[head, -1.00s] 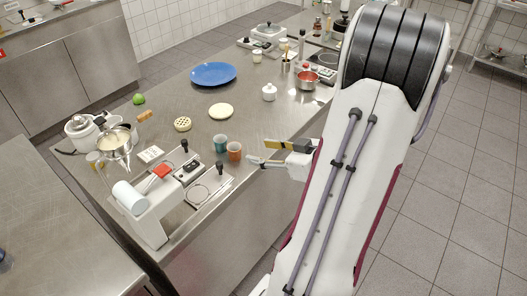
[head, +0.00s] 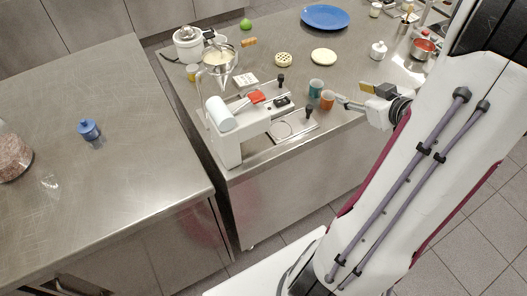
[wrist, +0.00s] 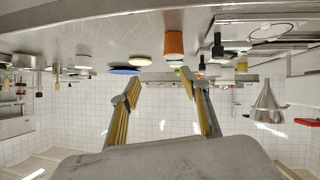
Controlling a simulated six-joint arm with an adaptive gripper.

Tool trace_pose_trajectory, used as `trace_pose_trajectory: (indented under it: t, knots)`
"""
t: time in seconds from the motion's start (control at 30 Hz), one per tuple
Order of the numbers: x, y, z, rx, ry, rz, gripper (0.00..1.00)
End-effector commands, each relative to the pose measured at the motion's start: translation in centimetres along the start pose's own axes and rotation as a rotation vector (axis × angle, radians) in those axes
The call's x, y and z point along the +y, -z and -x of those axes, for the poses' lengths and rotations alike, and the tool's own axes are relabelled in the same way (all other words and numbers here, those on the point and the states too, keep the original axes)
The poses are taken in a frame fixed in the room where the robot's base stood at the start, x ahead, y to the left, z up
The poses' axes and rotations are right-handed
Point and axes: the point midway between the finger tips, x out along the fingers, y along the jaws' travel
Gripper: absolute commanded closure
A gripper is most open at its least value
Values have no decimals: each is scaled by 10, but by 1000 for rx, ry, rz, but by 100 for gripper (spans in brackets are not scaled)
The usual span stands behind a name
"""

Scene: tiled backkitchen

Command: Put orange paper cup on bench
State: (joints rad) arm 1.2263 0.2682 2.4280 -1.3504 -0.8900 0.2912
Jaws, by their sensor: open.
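The orange paper cup (head: 327,100) stands upright on the middle steel counter (head: 375,88), near its edge. A teal cup (head: 316,87) stands close behind it. My gripper (head: 343,101) is to the right of the orange cup, fingers pointing at it, open and empty. In the wrist view, which is upside down, the orange cup (wrist: 173,43) shows beyond the spread fingertips (wrist: 160,86), not between them. A second steel bench (head: 130,175) is at the left, across a gap.
A blue plate (head: 325,16) lies farther back.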

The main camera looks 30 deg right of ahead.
Motion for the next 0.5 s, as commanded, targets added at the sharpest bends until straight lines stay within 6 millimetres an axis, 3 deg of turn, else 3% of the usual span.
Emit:
trace_pose_trajectory:
  t: [0.27, 0.5]
  knots:
    - [0, 45, -6, -101, -137, 94, 54]
    - [-12, 80, 5, -167, -234, 118, 54]
